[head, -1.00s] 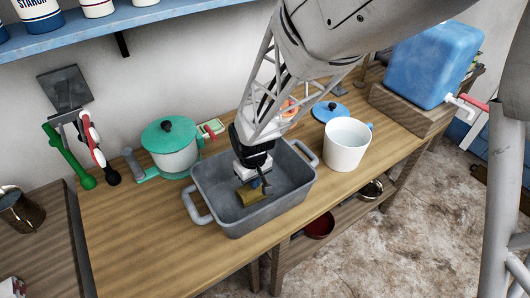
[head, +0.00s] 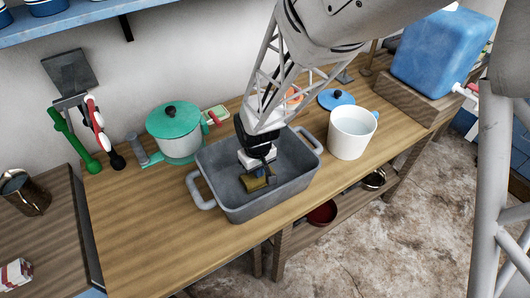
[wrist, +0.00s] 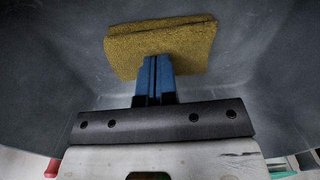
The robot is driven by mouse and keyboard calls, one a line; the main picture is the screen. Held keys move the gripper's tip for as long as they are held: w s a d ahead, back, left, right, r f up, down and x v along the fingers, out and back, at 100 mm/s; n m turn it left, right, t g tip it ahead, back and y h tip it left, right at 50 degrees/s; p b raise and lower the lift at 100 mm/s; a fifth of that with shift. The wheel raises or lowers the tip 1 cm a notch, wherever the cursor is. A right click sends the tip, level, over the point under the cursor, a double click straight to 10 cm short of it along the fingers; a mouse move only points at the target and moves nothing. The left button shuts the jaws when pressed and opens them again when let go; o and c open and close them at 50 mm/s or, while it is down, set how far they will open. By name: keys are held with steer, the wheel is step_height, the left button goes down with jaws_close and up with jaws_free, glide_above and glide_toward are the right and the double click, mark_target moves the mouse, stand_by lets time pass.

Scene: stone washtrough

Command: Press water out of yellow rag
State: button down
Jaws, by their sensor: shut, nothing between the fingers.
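The yellow rag (head: 254,184) lies folded flat on the floor of the grey trough (head: 288,189). It also shows in the wrist view (wrist: 160,45) as a folded pad with layered edges. My gripper (head: 262,179) points down inside the trough, over the rag. In the wrist view its blue fingertips (wrist: 155,72) are shut together with nothing between them. They overlap the near middle of the rag; I cannot tell for sure whether they press on it. The finger tips' contact point is partly hidden.
A green lidded pot (head: 175,134) stands left of the trough, a white mug (head: 351,134) right of it. A blue lid (head: 337,99) lies behind the mug. A blue water tank (head: 441,52) stands at the back right. The bench (head: 125,230) is clear at the front left.

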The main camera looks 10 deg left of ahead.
steer(key=shift+s+d+f, duration=0.1)
steer(key=shift+s+f, duration=0.1)
steer(key=shift+f, duration=0.25)
stand_by(1.8)
step_height(320, 180, up, 8)
steer(key=shift+w+r, duration=0.15)
steer(key=shift+r, duration=0.1)
stand_by(0.8)
stand_by(0.3)
